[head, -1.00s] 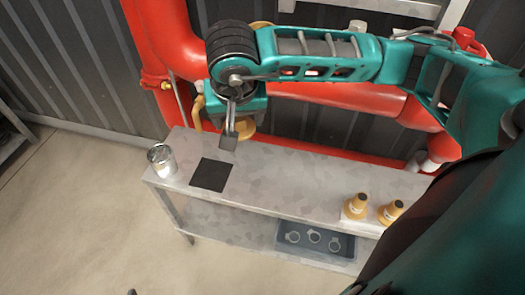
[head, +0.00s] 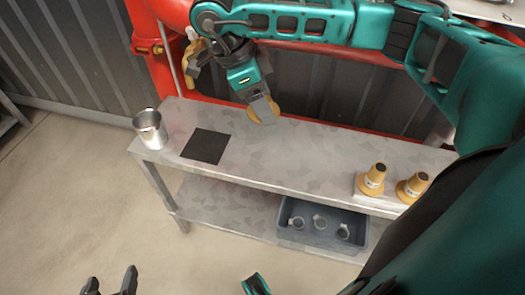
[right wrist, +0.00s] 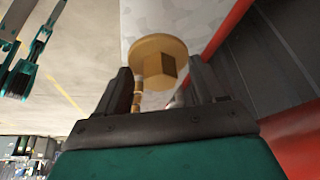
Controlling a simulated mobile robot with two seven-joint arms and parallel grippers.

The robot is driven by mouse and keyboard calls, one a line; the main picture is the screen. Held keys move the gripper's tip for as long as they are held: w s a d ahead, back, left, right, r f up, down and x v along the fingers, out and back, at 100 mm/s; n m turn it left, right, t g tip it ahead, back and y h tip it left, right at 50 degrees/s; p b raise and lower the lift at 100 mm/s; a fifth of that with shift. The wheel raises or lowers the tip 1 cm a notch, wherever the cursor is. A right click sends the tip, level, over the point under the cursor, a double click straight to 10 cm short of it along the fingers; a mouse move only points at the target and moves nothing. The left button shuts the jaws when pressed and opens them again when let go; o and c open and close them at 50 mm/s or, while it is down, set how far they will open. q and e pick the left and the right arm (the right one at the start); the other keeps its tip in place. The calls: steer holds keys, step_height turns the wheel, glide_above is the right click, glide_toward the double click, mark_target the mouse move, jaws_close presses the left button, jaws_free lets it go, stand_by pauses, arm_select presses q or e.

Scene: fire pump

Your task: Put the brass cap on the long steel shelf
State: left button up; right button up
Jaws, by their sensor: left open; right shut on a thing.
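The brass cap (head: 262,110) is held by my right gripper (head: 264,106), which is shut on it over the back edge of the long steel shelf (head: 290,160). In the right wrist view the round cap with its hexagonal boss (right wrist: 160,62) sits between the two dark fingers. A short brass-coloured chain hangs beside it. Grey shelf top shows beyond the cap. I see a gap between cap and shelf, but its height is hard to judge. My left gripper (head: 110,283) is open and empty at the bottom left, in front of the shelf, partly cut off.
A steel cup (head: 150,130) stands at the shelf's left end, beside a black square mat (head: 206,146). Two brass nozzles (head: 372,180) stand at the right. A grey bin (head: 320,222) with several ring fittings is on the lower shelf. A red pipe (head: 150,70) runs behind.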

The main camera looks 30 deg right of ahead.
step_height(320, 180, down, 16)
steer(key=b, duration=0.3)
steer(key=shift+b, duration=0.3)
steer(key=shift+f, duration=0.15)
steer(key=o, duration=0.9)
arm_select(q)
steer(key=shift+d+f, duration=0.2)
steer(key=shift+f, duration=1.85)
arm_select(e)
steer(key=shift+o, duration=1.3)
